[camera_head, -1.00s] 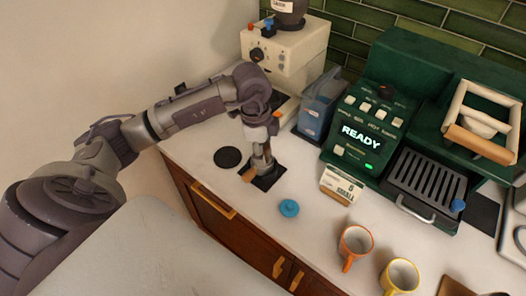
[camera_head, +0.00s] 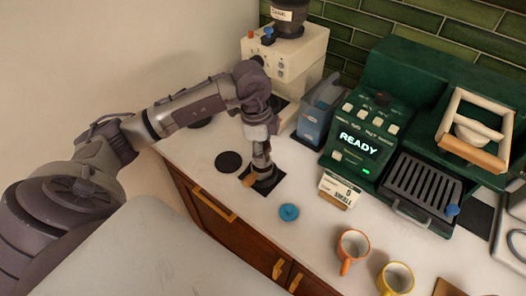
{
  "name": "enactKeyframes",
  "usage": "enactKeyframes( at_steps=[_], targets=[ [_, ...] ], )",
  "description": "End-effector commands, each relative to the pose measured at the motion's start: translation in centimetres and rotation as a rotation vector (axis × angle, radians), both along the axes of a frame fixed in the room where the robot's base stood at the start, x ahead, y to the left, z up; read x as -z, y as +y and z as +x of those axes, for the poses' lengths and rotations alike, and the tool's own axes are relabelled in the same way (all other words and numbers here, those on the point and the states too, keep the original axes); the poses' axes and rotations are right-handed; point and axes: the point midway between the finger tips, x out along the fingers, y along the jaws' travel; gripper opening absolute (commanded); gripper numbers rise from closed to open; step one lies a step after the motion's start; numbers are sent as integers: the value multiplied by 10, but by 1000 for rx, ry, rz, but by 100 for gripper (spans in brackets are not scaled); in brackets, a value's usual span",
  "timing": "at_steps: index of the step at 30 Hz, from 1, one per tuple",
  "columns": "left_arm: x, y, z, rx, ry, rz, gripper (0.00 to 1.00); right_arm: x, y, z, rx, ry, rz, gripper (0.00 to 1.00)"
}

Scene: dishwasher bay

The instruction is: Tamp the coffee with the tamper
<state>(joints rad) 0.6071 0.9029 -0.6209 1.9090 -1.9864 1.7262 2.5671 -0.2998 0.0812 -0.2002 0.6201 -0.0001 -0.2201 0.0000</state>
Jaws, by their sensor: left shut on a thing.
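My left gripper (camera_head: 262,171) points down at the black square mat (camera_head: 279,178) on the counter. It is shut on what appears to be the tamper, which its fingers mostly hide. A short wooden handle (camera_head: 248,180) sticks out toward the lower left beneath the fingers; it looks like the portafilter's handle. A dark rounded shape (camera_head: 265,185) at the fingertips looks like the portafilter's basket. The coffee inside cannot be seen, and I cannot tell whether the tamper touches it. My right gripper is not in view.
An empty round black mat (camera_head: 228,162) and a blue disc (camera_head: 289,212) lie near the square mat. A white grinder (camera_head: 300,52), a blue-grey container (camera_head: 316,116) and the green espresso machine (camera_head: 352,150) stand behind. Orange (camera_head: 352,246) and yellow (camera_head: 396,279) cups stand at lower right.

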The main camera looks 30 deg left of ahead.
Motion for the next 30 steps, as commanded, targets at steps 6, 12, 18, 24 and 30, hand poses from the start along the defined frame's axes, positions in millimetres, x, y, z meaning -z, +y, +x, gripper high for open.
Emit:
enactKeyframes(
  at_steps=[6, 12, 18, 24, 30],
  targets=[
    [-17, 0, 1, 0, -2, 1, 6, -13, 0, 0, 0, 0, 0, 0],
    [-29, 0, 1, -1, -2, 1, 6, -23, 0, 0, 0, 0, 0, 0],
    [-41, 0, 1, -1, -2, 1, 6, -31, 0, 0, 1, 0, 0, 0],
    [-41, 0, 0, -1, -2, 0, 6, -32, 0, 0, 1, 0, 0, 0],
    [-41, 0, 0, -1, -2, 0, 6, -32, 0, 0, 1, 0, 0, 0]
  ],
)
